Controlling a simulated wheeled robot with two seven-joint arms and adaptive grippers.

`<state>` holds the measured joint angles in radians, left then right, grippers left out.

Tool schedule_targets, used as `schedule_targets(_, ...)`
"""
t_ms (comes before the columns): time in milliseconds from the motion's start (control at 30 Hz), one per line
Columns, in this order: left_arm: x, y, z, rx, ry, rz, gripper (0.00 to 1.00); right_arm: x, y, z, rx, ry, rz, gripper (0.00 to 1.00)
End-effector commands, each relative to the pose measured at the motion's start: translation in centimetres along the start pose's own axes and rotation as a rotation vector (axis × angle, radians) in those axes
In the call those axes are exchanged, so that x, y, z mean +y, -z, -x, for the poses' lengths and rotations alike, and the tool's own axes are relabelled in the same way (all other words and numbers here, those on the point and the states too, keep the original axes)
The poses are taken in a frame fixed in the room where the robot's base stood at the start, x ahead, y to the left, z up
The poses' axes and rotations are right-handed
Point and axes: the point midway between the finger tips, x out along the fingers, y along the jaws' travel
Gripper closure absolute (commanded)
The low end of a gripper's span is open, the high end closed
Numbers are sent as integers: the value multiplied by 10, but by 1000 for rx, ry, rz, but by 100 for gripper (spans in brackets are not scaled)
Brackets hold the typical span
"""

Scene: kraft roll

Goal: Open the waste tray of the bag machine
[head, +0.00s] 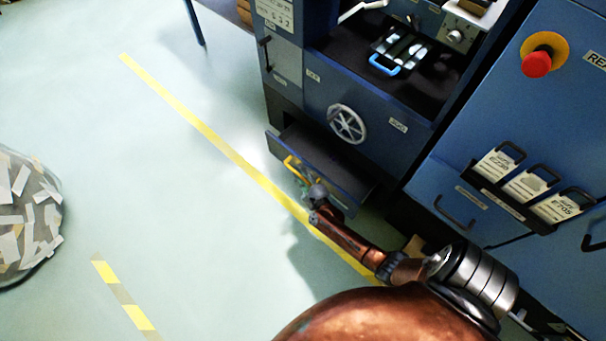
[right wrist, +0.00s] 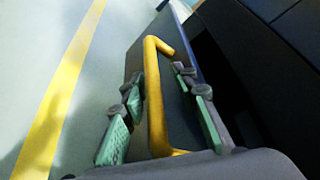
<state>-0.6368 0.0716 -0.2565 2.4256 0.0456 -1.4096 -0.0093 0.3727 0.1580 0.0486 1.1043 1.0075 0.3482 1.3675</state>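The waste tray (head: 278,147) is a dark blue-grey drawer low on the blue bag machine (head: 312,92). It stands partly out, with a dark opening behind its front. A yellow bar handle (right wrist: 154,95) is on its front and also shows in the head view (head: 291,164). My right gripper (head: 306,183) is at this handle. In the right wrist view its green-padded fingers (right wrist: 160,125) stand apart on either side of the handle, with gaps between pads and bar. My left gripper is not in view.
A handwheel (head: 347,124) sits above the tray. A blue cabinet with a red button (head: 536,64) and card holders stands at right. A clear bin of paper scraps (head: 28,222) is at far left. The floor (head: 190,190) before the tray is free, with yellow tape.

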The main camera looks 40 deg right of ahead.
Motion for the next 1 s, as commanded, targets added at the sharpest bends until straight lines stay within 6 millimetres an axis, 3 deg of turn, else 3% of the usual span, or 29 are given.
schedule_targets(333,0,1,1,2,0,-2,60,-2,0,2,-1,1,0,71)
schedule_targets(1000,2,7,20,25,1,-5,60,-1,-1,46,-1,1,-1,71)
